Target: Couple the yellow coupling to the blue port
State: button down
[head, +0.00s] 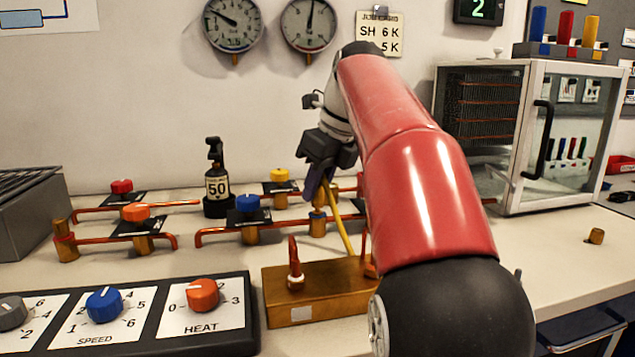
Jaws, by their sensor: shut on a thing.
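My gripper (319,185) is shut at the upper end of a yellow hose (344,232), above the pipework right of the blue valve knob. The yellow coupling at that hose end is mostly hidden by the dark fingers. A brass port (318,222) with a blue band stands at the end of the copper pipe, directly below the fingers in the picture. I cannot tell whether the coupling touches the port or is apart from it. The hose runs down toward the brass block (325,308), and its lower end is hidden behind it or my arm.
Red, orange, blue (247,203) and yellow (280,175) valve knobs sit on copper pipes. A control panel (165,318) is in front. A glass-door cabinet (530,130) is at right. My red arm hides the middle bench.

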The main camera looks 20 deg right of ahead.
jog(key=shift+f, duration=0.35)
jog(key=shift+f, duration=0.2)
dwell(0.4)
jog(key=c, duration=1.4)
grip_release()
jog(key=shift+c, duration=0.2)
jog(key=shift+o, duration=0.4)
jog(key=o, duration=0.5)
jog(key=p+v, duration=0.2)
jog(key=v, duration=0.6)
jog(key=shift+p, duration=0.3)
